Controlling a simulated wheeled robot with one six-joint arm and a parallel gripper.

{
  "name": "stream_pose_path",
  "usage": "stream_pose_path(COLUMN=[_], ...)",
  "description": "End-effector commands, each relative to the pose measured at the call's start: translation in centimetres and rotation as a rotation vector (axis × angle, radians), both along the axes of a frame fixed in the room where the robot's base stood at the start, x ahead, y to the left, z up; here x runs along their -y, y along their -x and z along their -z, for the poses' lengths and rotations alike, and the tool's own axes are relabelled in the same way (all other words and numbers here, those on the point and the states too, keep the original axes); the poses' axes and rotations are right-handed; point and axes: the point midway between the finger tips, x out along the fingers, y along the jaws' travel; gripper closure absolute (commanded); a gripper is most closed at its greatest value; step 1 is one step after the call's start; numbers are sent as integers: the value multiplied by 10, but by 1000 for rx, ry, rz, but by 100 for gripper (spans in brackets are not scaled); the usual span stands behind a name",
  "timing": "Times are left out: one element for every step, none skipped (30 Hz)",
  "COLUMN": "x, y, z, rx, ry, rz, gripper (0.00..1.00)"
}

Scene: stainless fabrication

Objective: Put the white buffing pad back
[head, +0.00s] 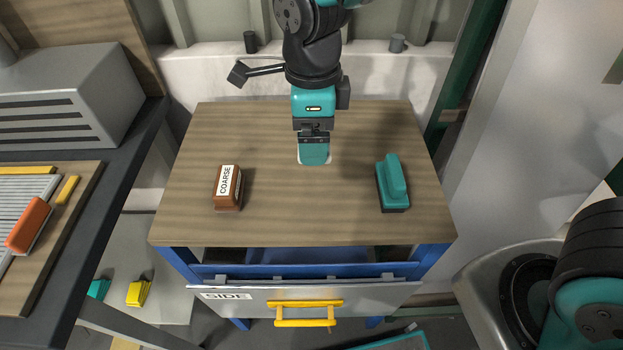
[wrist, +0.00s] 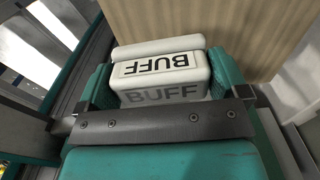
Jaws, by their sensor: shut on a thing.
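The white buffing pad (wrist: 160,68) has a block handle marked BUFF and sits between the teal fingers of my gripper in the wrist view. In the head view my gripper (head: 314,154) points down over the back middle of the wooden bench top (head: 270,215). There the fingers hide most of the pad, and only thin white edges show. My gripper is shut on the pad. I cannot tell whether the pad touches the bench top.
An orange-brown block marked COARSE (head: 227,187) stands at left on the bench, and a teal block (head: 392,182) at right. Below is a metal drawer front (head: 375,294) with a yellow handle (head: 305,313). A side table (head: 85,215) holds an orange block (head: 28,225). The bench's front middle is clear.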

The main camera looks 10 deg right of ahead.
Motion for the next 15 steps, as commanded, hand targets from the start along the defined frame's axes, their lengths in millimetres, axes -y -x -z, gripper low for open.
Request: stream_pose_path(x=[1, 1, 0, 0, 0, 0, 0, -1, -1, -1, -2, -2, -2, -2, -2], y=[1, 1, 1, 1, 1, 1, 1, 1, 1, 1, 1, 0, 0, 1, 1], z=[16, 25, 36, 44, 52, 62, 69, 75, 81, 85, 89, 92, 94, 96, 100], rx=[-7, -7, -6, -6, -6, -5, -6, -5, -3, -2, -2, 0, 0, -1, -1], ry=[5, 5, 4, 4, 4, 3, 4, 3, 1, 2, 2, 0, 0, 0, 1], rz=[0, 0, 0, -1, -1, -2, -2, -3, -3, -3, -4, -4, -4, -4, -5], gripper=[42, 42, 42, 42, 42, 42, 42, 42, 42, 42, 42, 42, 42, 42, 42])
